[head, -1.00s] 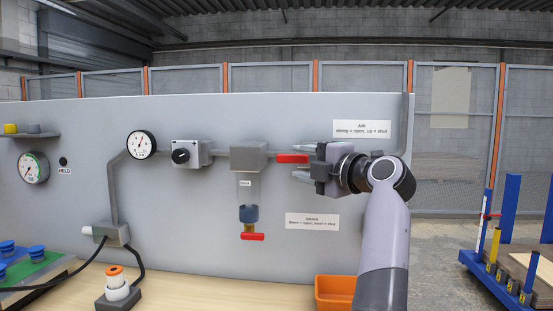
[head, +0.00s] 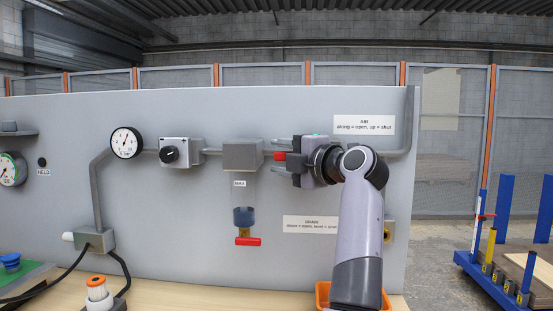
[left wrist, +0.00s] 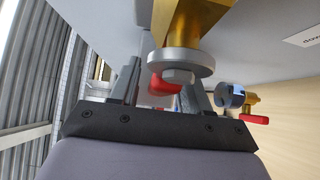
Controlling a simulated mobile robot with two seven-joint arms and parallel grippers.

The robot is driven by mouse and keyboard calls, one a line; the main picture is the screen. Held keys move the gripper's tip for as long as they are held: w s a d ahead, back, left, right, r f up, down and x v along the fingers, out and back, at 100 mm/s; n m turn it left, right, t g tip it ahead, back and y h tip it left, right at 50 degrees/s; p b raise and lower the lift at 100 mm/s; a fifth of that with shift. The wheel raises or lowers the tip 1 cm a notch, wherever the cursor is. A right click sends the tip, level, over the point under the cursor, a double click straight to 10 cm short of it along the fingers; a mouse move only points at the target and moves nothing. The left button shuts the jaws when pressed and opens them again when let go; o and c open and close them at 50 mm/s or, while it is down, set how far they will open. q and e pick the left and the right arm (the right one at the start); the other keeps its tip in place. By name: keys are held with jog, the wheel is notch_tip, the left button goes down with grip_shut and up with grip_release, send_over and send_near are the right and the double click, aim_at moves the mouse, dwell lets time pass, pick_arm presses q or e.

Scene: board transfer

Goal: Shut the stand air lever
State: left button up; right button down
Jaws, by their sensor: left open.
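The red air lever (head: 280,156) lies level along the pipe, just right of the grey block. The label (head: 364,125) above it reads that along is open and up is shut. My left gripper (head: 284,155) is open, with one finger above the lever and one below. In the left wrist view the red lever (left wrist: 163,88) shows between the two fingers (left wrist: 163,85), under a brass fitting (left wrist: 188,25) with a grey disc. Contact cannot be told. The lever's right part is hidden behind my gripper. My right gripper is not in view.
Below the grey block (head: 243,155) hangs a blue bowl (head: 244,217) with a red drain lever (head: 247,241), level. A gauge (head: 126,142) and a regulator (head: 181,152) sit left on the pipe. An orange bin (head: 322,293) stands behind my arm.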

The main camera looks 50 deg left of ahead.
pick_arm(q)
jog(key=shift+a, duration=0.25)
grip_shut()
jog(key=shift+r, duration=0.1)
